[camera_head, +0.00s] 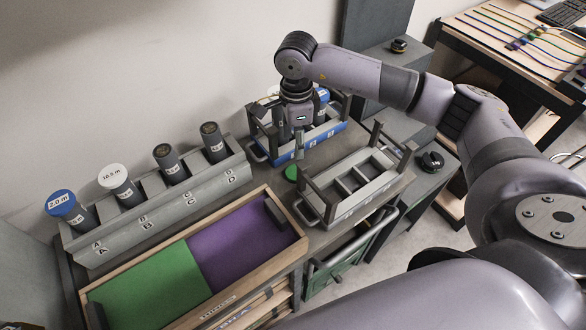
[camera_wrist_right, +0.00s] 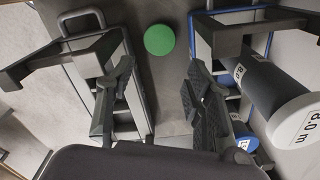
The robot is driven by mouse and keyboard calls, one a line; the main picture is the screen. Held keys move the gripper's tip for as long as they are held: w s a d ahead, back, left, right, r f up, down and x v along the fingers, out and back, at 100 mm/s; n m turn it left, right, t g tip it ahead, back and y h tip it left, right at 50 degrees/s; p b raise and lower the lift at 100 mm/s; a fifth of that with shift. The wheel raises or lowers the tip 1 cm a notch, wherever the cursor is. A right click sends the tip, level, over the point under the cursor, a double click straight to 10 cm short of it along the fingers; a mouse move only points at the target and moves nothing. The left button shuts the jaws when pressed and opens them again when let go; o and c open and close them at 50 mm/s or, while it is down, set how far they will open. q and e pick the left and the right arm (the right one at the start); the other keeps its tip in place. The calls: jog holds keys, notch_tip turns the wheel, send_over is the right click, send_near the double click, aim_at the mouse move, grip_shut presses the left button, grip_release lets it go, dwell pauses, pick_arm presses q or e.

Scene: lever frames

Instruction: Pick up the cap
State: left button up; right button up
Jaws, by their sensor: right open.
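The cap is a small green disc (camera_head: 291,173) lying flat on the grey worktop, in the gap between the blue-fronted rack and the grey rack. It also shows in the right wrist view as a green round cap (camera_wrist_right: 159,39), top centre, past the fingertips. My right gripper (camera_head: 299,152) points down just above and beside the cap, apart from it. In the right wrist view its two dark fingers (camera_wrist_right: 152,95) are spread with nothing between them. My left gripper is not in view.
The blue-fronted rack (camera_head: 314,143) holds cylinders close behind the gripper; the empty grey rack (camera_head: 362,187) stands close on the right. A long grey holder (camera_head: 150,215) with several labelled cylinders stands left. A wooden tray (camera_head: 300,240) with green and purple mats lies in front.

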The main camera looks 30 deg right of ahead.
aim_at(295, 171)
notch_tip(295, 171, down, 4)
jog(key=shift+r+p, duration=0.15)
jog(key=shift+p, duration=0.25)
jog(key=shift+a+f, duration=0.2)
jog(key=shift+f, duration=0.9)
jog(key=shift+w+f, duration=0.1)
jog(key=shift+f, duration=0.1)
jog(key=shift+f+p, duration=0.25)
jog(key=shift+p, duration=0.15)
jog(key=f+p, duration=0.1)
jog(key=f, duration=0.2)
jog(key=shift+s+d+f+p, duration=0.15)
jog(key=shift+s+f+p, duration=0.05)
jog(key=shift+f+p, duration=0.15)
jog(key=shift+f, duration=0.6)
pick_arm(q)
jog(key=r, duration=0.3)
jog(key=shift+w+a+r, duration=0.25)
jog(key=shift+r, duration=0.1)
pick_arm(e)
jog(key=shift+c, duration=0.4)
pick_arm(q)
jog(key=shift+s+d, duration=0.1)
pick_arm(e)
jog(key=c, duration=0.4)
